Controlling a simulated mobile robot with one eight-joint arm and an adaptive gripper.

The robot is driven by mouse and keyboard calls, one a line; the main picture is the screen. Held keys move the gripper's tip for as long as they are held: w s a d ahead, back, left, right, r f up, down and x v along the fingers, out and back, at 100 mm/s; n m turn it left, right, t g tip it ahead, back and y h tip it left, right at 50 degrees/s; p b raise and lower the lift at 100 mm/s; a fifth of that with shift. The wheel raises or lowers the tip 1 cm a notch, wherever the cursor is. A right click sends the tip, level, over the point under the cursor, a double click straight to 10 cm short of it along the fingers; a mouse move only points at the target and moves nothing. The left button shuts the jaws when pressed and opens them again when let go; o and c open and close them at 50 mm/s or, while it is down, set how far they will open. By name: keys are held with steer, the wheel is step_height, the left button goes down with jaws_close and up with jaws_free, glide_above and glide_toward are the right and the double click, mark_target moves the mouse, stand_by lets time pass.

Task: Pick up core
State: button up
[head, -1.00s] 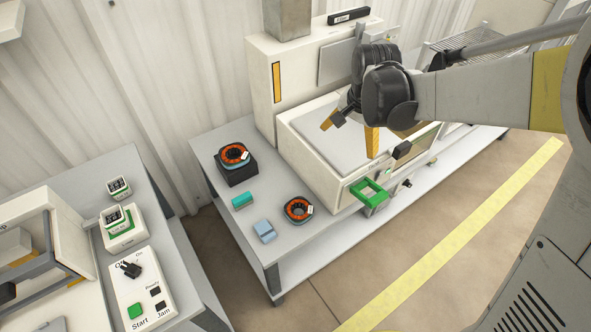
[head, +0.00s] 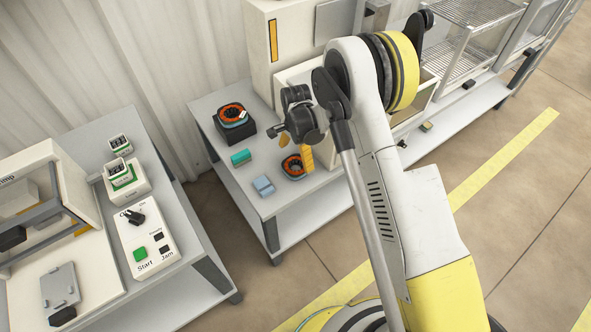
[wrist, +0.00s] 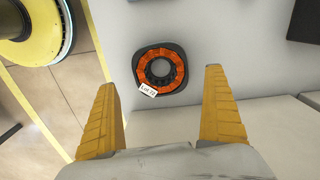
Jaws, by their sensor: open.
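An orange and black ring-shaped core (head: 293,167) with a white tag lies on the grey table, partly beside my gripper in the head view. In the wrist view the core (wrist: 161,70) lies ahead of and between the two yellow fingers, with its tag reading "Lot 72" at lower left. My gripper (wrist: 166,105) is open and empty, and its yellow fingers (head: 296,150) show above the table near the core. A second orange core (head: 231,114) sits on a black block (head: 236,132) further back on the table.
A teal block (head: 240,157) and a light blue block (head: 264,187) lie left of the nearer core. A large white machine (head: 285,30) stands behind. A control box with a green button (head: 140,254) is on the left table.

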mark_target(296, 166)
step_height(296, 166, down, 6)
steer(key=b, duration=0.3)
steer(key=shift+r, duration=0.15)
steer(key=c, duration=1.4)
